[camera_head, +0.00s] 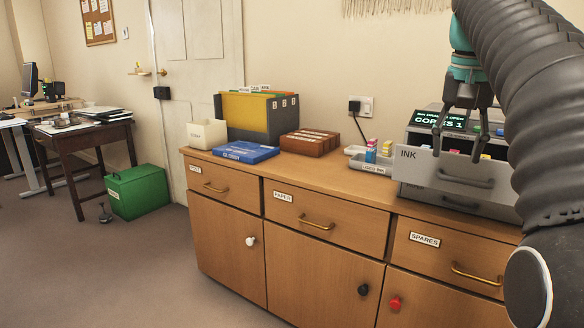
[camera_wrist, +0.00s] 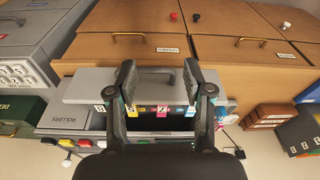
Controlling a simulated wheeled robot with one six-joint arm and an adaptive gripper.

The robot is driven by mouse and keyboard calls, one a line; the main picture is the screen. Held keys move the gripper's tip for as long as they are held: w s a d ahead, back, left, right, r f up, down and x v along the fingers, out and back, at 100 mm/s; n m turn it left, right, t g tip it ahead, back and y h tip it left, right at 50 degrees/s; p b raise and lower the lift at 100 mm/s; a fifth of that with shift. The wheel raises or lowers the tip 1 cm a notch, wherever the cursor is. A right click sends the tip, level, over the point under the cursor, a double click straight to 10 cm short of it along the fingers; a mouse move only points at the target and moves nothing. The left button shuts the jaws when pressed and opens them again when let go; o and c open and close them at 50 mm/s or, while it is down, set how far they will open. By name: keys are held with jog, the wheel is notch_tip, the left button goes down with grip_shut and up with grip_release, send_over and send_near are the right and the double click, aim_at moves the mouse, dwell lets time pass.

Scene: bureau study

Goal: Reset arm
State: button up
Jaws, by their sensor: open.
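My gripper (camera_head: 459,152) hangs from my arm at the right of the head view, over the grey printer unit. Its two fingers point down and stand apart, with nothing between them. In the wrist view my gripper (camera_wrist: 160,78) is also open and empty, above the pulled-out drawer marked INK (camera_head: 424,164). Several coloured cartridges (camera_wrist: 162,110) lie in a row inside that drawer. I cannot tell whether the fingers touch the drawer.
The wooden cabinet (camera_head: 320,172) carries a blue box (camera_head: 246,152), a brown box (camera_head: 310,142), a file holder (camera_head: 285,122) and a grey tray (camera_head: 368,167) with small boxes. A green bin (camera_head: 138,191) stands on the floor at left. The floor (camera_head: 130,270) before the cabinet is clear.

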jog(key=s+a+f+n+t, duration=0.1)
jog(key=s+a+f, duration=0.3)
jog(key=f, duration=0.5)
jog(key=s+a+f+n+t, duration=0.1)
jog(key=s+a+f+n, duration=0.2)
jog(key=s+f, duration=0.5)
jog(key=s+a+f+n+t, duration=0.2)
jog(key=s+a+f, duration=0.3)
jog(key=f, duration=0.7)
jog(key=shift+s+y, duration=0.4)
jog(key=shift+s, duration=0.4)
jog(key=shift+f, duration=0.1)
jog(key=shift+c, duration=0.2)
